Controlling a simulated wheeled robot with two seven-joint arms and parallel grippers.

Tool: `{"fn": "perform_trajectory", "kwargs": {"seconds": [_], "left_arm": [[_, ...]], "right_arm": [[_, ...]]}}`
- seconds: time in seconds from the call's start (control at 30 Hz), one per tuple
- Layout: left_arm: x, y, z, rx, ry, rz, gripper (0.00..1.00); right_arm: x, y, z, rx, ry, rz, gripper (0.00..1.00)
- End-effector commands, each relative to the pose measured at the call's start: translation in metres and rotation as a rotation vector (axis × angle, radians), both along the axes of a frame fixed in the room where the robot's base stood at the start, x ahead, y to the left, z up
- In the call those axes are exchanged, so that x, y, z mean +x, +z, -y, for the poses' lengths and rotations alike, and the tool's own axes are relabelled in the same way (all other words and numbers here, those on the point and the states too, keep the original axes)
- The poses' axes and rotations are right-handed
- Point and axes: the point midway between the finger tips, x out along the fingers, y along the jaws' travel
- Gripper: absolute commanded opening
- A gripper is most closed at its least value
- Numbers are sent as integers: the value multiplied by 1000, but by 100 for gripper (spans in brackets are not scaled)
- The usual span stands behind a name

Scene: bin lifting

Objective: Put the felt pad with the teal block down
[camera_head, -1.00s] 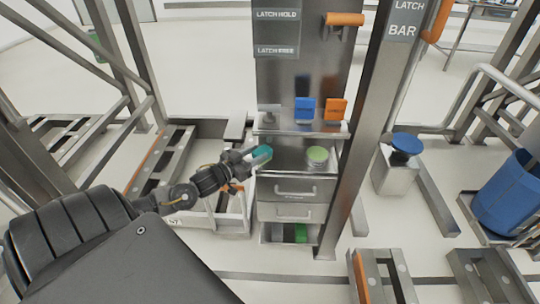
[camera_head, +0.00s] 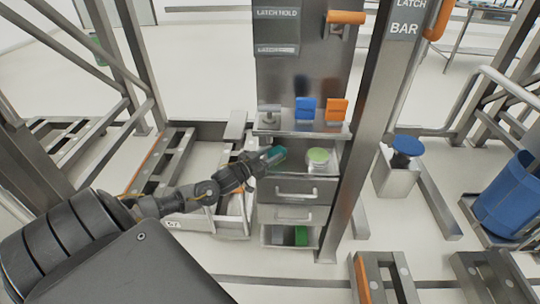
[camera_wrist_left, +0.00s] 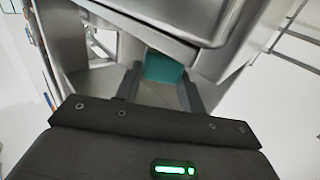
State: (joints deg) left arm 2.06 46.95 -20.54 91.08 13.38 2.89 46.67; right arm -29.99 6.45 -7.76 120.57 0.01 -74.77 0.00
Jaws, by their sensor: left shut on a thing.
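My left gripper (camera_head: 266,158) is shut on the teal block (camera_head: 274,153) at the left side of the metal cabinet, at the level of the open shelf above the drawers. The teal block also shows between the fingers in the left wrist view (camera_wrist_left: 164,68), close under a metal edge. A felt pad cannot be made out apart from the block. Whether the block touches the shelf cannot be told. My right gripper is not in view.
A round container with a green top (camera_head: 318,157) stands on the same shelf, to the right. Blue (camera_head: 305,108) and orange (camera_head: 337,109) blocks stand on the ledge above. Drawers (camera_head: 293,190) lie below, and a metal post (camera_head: 366,140) rises at the right.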

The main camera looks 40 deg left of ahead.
Motion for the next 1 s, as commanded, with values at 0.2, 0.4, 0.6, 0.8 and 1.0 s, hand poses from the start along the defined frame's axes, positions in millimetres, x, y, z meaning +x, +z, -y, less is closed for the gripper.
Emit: {"fn": "perform_trajectory", "kwargs": {"seconds": [0.2, 0.4, 0.6, 0.8, 1.0], "left_arm": [[0, -1, 0, 0, 0, 0, 16], [0, -2, 0, 0, 0, -1, 60], [0, -2, 0, 0, 0, -1, 61], [-5, 0, 0, -1, -1, -2, 61], [-38, 0, -5, 0, -1, -5, 61]], "right_arm": [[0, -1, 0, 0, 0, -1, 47], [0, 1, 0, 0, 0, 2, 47], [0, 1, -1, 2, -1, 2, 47], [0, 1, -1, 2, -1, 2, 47], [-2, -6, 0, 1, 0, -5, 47]]}}
